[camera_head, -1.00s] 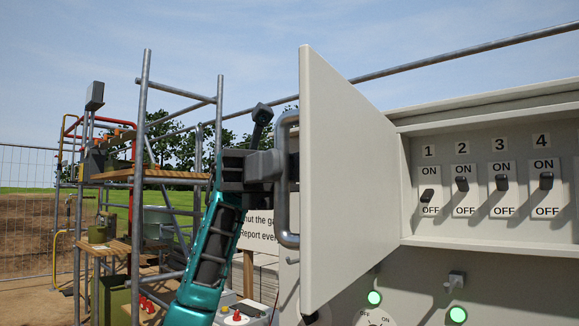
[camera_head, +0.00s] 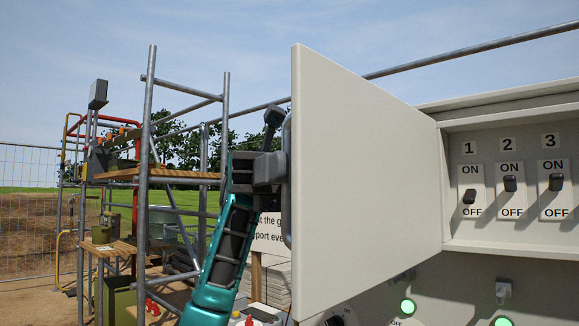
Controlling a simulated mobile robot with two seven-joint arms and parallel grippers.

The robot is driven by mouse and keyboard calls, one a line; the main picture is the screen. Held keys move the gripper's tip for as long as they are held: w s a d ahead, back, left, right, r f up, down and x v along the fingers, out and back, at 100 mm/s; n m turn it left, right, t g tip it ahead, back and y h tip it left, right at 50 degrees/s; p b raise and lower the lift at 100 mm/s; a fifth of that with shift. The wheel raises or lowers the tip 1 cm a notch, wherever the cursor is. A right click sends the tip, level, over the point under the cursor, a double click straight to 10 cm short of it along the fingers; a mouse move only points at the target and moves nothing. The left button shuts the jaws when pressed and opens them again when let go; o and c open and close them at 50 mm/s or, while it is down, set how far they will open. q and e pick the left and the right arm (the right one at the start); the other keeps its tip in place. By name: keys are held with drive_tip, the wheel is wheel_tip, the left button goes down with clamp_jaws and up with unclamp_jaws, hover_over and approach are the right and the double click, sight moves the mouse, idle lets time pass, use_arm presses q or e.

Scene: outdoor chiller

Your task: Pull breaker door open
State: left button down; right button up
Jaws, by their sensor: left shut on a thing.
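The breaker door (camera_head: 365,180) is a flat light-grey panel. It stands swung open from the left side of the breaker box (camera_head: 490,110), and the switches inside show. The door handle (camera_head: 288,215) is a grey bar on the door's outer face, mostly hidden behind the door edge. My left gripper (camera_head: 274,168) is shut on the handle at the door's free edge; its fingertips are partly hidden by the door. The teal forearm reaches up to it from below. My right gripper is not in view.
Breaker switches (camera_head: 510,184) numbered 1 to 3 sit inside the box. Green lights (camera_head: 408,306) and a rotary knob are below. Scaffolding (camera_head: 147,180) with wooden boards stands at the left. A sign (camera_head: 268,233) is behind my left arm.

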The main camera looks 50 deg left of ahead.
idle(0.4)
use_arm(q)
drive_tip(key=c, duration=1.2)
unclamp_jaws()
drive_tip(key=shift+a, duration=0.1)
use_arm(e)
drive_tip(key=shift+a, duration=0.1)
